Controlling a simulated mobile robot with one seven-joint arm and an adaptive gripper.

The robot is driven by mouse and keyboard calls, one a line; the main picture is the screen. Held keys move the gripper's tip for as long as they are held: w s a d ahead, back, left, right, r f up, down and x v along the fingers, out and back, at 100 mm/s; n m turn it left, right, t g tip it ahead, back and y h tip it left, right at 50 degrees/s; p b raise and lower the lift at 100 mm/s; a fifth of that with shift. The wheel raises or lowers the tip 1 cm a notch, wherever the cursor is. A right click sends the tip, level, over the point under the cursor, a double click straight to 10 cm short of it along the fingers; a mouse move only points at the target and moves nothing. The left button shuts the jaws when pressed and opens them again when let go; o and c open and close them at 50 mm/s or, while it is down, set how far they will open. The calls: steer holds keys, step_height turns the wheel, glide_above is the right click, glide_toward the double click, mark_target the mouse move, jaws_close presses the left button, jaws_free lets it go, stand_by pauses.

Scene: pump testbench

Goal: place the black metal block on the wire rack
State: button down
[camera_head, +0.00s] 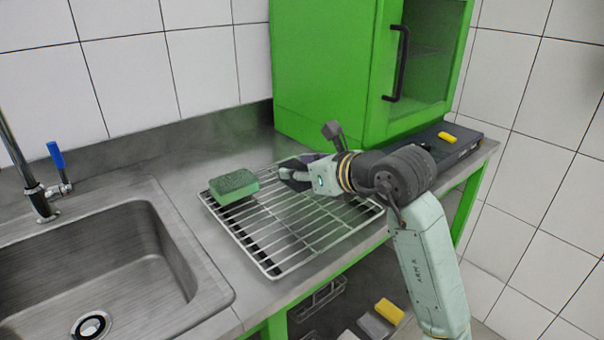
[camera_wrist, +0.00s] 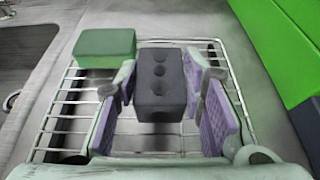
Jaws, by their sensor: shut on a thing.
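The black metal block (camera_wrist: 160,88) is dark, with a row of round holes in its top. It sits between the two purple-padded fingers of my gripper (camera_wrist: 160,100), which is shut on it. In the head view my gripper (camera_head: 296,172) is over the back part of the wire rack (camera_head: 290,235), and the block is mostly hidden there. The rack also shows below the block in the wrist view (camera_wrist: 62,125). I cannot tell whether the block touches the rack's bars.
A green sponge (camera_head: 234,186) lies on the rack's back left corner, left of my gripper. A sink (camera_head: 90,270) with a tap is on the left. A green cabinet (camera_head: 325,80) stands behind. The front half of the rack is clear.

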mark_target(302, 182)
steer(key=shift+w+d+f, duration=0.1)
steer(key=shift+w+d, duration=0.1)
steer(key=shift+w, duration=0.45)
step_height(302, 182, down, 3)
steer(key=shift+r+p, duration=0.15)
steer(key=shift+p, duration=0.45)
steer(key=shift+f, duration=0.35)
steer(key=shift+f+b, duration=0.25)
steer(key=shift+b, duration=0.05)
steer(key=c, duration=1.1)
jaws_free()
steer(key=shift+o, duration=0.2)
steer(key=shift+r, duration=0.1)
steer(key=shift+s+d+r, duration=0.1)
steer(key=shift+r, duration=0.1)
steer(key=b+v, duration=0.3)
steer(key=v, duration=0.8)
steer(key=shift+s+d, duration=0.2)
steer(key=shift+s, duration=0.1)
